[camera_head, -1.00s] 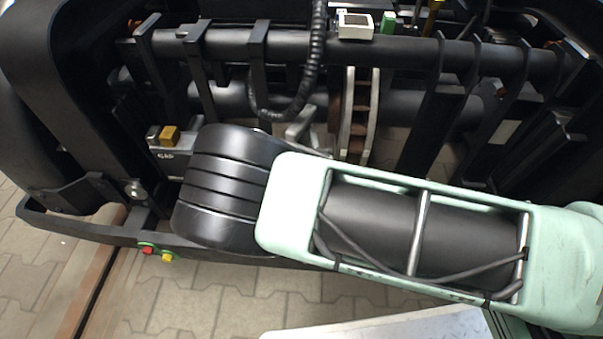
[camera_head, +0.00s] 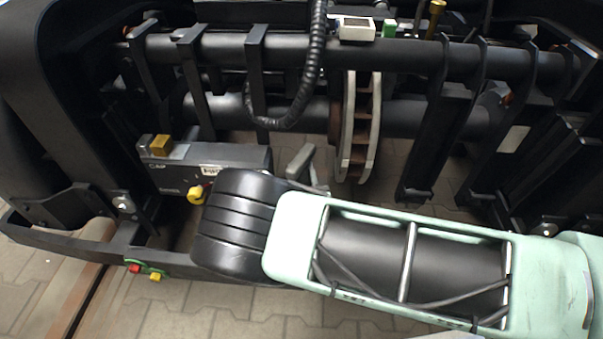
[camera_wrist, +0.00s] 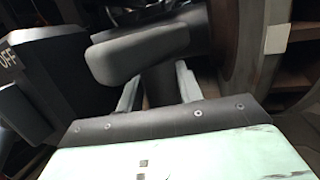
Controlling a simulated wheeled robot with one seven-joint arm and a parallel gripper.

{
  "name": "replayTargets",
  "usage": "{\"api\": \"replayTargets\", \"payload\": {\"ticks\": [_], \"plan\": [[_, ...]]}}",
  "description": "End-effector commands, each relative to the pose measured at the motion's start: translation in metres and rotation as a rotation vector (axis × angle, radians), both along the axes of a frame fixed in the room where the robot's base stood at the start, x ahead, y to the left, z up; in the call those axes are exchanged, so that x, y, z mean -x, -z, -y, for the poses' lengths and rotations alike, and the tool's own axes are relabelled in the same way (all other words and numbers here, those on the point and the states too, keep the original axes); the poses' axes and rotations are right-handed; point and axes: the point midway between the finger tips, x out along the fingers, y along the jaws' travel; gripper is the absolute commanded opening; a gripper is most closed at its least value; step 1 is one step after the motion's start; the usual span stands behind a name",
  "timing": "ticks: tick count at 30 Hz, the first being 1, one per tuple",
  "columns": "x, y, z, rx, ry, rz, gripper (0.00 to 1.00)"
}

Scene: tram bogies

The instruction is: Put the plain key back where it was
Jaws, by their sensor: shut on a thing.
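In the wrist view my gripper (camera_wrist: 158,88) is shut on a dark stem. A dark grey, rounded, paddle-like head (camera_wrist: 140,54) sits above that stem; it looks like the plain key, though no mark on it confirms this. In the head view my gripper (camera_head: 305,172) shows only in part, as pale fingers behind my dark wrist. What it holds is hidden there. The black box (camera_head: 225,158) stands left of my gripper, with a yellow knob (camera_head: 197,194) on its front. In the wrist view the box (camera_wrist: 45,60) carries the word OFF.
A brass block (camera_head: 161,146) sits on the box's left end. A ribbed black hose (camera_head: 318,60) hangs above my gripper. A brake disc (camera_head: 360,130) stands right of it, and black crossbars run behind. A lower frame rail (camera_head: 70,231) carries red and yellow plugs (camera_head: 146,270).

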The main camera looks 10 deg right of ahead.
Motion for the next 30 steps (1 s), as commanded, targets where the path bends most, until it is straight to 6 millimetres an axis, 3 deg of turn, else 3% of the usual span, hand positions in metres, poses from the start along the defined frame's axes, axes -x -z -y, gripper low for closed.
{"api": "replayTargets", "payload": {"ticks": [2,3,5,17,30], "plan": [[0.000,0.002,0.000,0.000,-0.001,0.002,0.00],[0.000,0.002,0.000,0.000,0.000,0.000,0.47],[0.000,0.002,0.000,0.000,0.000,0.000,0.58],[0.007,-0.001,-0.001,0.002,-0.003,-0.002,0.58],[0.092,0.012,0.003,0.003,-0.004,-0.003,0.58]]}}
